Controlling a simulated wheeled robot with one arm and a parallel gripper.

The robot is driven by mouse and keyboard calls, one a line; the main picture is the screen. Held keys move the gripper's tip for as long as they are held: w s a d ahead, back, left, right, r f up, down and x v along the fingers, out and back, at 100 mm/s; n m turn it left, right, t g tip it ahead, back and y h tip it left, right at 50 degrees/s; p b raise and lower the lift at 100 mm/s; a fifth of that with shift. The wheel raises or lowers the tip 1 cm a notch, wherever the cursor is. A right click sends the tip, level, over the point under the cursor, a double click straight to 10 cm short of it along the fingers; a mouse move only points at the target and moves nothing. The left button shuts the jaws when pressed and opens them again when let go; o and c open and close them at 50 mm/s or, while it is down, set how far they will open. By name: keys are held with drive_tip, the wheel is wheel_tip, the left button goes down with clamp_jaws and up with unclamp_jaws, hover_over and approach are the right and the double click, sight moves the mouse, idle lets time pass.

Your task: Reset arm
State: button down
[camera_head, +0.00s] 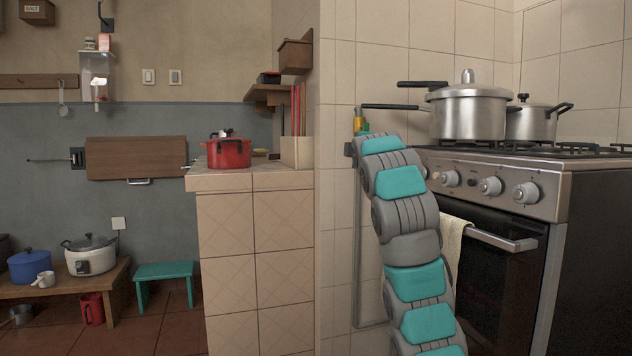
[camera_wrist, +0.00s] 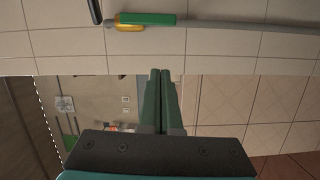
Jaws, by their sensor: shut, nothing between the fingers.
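My gripper (camera_wrist: 160,73) shows in the wrist view, its two dark green fingers pressed together with nothing between them. The fingertips stand in front of the tiled wall's edge. In the head view my grey and teal arm rises in front of the oven's left side and bends near the stove's control panel. My gripper cannot be made out there.
The stove (camera_head: 548,183) holds a large steel pot (camera_head: 467,113) and a smaller pot (camera_head: 533,124), handles jutting out. A tiled counter (camera_head: 256,260) at left carries a red pot (camera_head: 228,153). A green-and-yellow fitting (camera_wrist: 147,19) sits on a wall pipe.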

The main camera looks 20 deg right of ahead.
drive_tip(key=w+a+f+m+g, duration=0.2)
drive_tip(key=w+a+f+g, duration=0.1)
drive_tip(key=w+f+g, duration=0.15)
drive_tip(key=s+f+m+g+h, duration=0.1)
drive_tip(key=s+f+m+g, duration=0.35)
drive_tip(key=s+f, duration=0.3)
drive_tip(key=s+a+f+m+g+y, duration=0.25)
drive_tip(key=s+a+f, duration=0.25)
drive_tip(key=s+f, duration=1)
drive_tip(key=s+a+f+m+g+y, duration=0.1)
drive_tip(key=s+a+f+m+g, duration=0.55)
drive_tip(key=s, duration=1.45)
drive_tip(key=s+a+f+n+g+y, duration=0.1)
drive_tip(key=s+a+f, duration=0.3)
drive_tip(key=s+f, duration=1.25)
wheel_tip(320, 180, up, 15)
drive_tip(key=s+p, duration=0.1)
drive_tip(key=p, duration=1.2)
drive_tip(key=shift+s+d, duration=0.15)
drive_tip(key=shift+s, duration=0.1)
